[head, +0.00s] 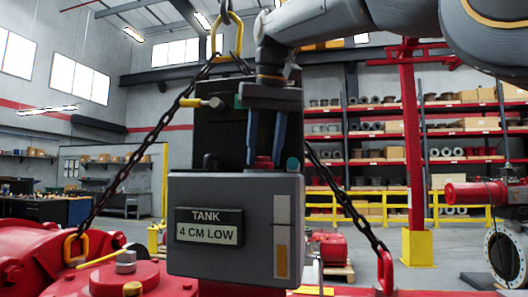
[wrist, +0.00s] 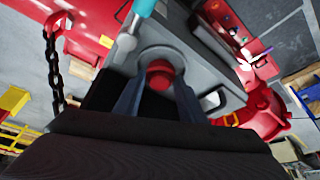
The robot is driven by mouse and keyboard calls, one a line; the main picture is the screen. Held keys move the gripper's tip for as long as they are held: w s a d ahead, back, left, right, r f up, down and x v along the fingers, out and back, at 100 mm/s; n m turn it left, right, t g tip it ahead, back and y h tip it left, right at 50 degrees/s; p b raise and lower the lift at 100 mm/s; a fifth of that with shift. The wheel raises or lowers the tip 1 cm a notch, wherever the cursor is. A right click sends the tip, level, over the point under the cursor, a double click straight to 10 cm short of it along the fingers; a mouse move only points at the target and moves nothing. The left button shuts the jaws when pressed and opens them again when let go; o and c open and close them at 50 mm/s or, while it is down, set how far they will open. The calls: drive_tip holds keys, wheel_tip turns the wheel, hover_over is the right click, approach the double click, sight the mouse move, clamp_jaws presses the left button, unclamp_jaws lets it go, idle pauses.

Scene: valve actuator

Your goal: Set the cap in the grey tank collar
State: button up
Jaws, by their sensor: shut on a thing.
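The grey tank (head: 235,192) stands in the middle of the head view, with a sign reading "TANK 4 CM LOW" on its front. My gripper (head: 264,160) points down at the tank top, its two blue-grey fingers shut on the red cap (head: 263,163). In the wrist view the cap (wrist: 160,76) shows between the fingertips. The grey collar (wrist: 160,52) rounds its far side there, and the cap lies over or in it. The fingers hide the near side, so I cannot tell whether the cap is seated.
Dark chains (head: 145,140) slope down on both sides of the tank from a yellow hook (head: 226,35). A teal-ended knob (head: 292,164) sits just right of the cap. Red machinery (head: 110,275) lies below, and red shelving (head: 360,140) stands behind.

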drive_tip(key=shift+f, duration=0.1)
drive_tip(key=o, duration=1.1)
drive_tip(key=v, duration=1.2)
drive_tip(key=shift+p, duration=0.4)
drive_tip(key=shift+s, duration=0.1)
